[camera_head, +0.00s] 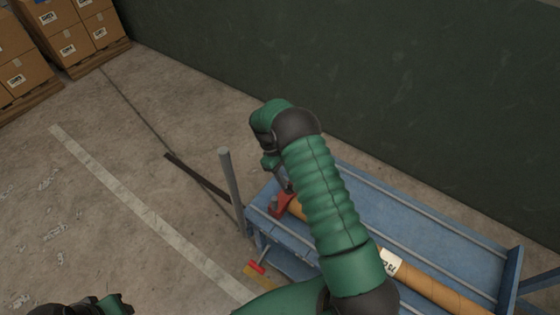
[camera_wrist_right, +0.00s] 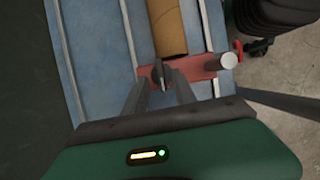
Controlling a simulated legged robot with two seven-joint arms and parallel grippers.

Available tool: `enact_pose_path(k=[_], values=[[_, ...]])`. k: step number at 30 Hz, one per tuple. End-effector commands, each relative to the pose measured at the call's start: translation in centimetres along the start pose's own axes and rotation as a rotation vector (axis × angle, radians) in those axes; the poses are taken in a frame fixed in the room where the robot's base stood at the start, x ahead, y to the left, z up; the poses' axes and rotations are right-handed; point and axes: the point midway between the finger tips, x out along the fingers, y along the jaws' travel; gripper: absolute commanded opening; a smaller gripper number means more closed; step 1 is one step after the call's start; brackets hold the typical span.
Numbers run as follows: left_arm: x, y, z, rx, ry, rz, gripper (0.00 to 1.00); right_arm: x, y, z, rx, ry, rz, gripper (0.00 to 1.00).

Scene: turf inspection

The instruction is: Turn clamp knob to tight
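A red clamp (camera_wrist_right: 200,69) sits across the end of a brown cardboard tube (camera_wrist_right: 167,28) on a blue cart (camera_wrist_right: 88,45). A thin dark knob (camera_wrist_right: 161,74) stands on the clamp. In the wrist view my right gripper (camera_wrist_right: 160,80) is open, with one finger on each side of the knob and small gaps visible. In the head view the clamp (camera_head: 280,204) shows below my right gripper (camera_head: 283,180), and my green forearm hides part of the tube (camera_head: 440,290). I cannot make out the knob there. My left gripper does not show; only dark and green arm parts appear at bottom left.
A silver round post (camera_wrist_right: 228,61) stands beside the clamp, and a grey upright post (camera_head: 231,185) rises at the cart's left end. A dark green wall (camera_head: 400,90) runs behind the cart. Boxes (camera_head: 70,45) stand far left; the floor between is mostly clear.

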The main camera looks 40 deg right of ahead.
Motion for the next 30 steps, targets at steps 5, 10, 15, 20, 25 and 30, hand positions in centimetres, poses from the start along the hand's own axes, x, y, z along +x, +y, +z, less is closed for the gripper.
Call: enact_pose_path(k=[5, 10, 15, 20, 25, 30], values=[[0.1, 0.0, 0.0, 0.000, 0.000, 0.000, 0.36, -5.3, 0.1, -0.1, -0.001, 0.005, 0.004, 0.33], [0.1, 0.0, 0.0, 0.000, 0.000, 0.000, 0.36, -10.2, 0.2, -0.2, 0.000, 0.005, 0.003, 0.33], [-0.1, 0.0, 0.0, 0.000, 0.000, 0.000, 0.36, -13.3, 0.2, -0.1, 0.000, 0.001, 0.001, 0.33], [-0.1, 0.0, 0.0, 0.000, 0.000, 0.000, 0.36, -14.3, 0.2, -0.1, -0.001, -0.001, 0.000, 0.33], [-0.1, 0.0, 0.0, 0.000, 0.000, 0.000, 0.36, -14.3, 0.1, -0.1, -0.001, -0.001, 0.000, 0.33], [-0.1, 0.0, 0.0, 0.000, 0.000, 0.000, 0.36, -14.3, 0.2, -0.1, -0.001, -0.001, 0.000, 0.33]])
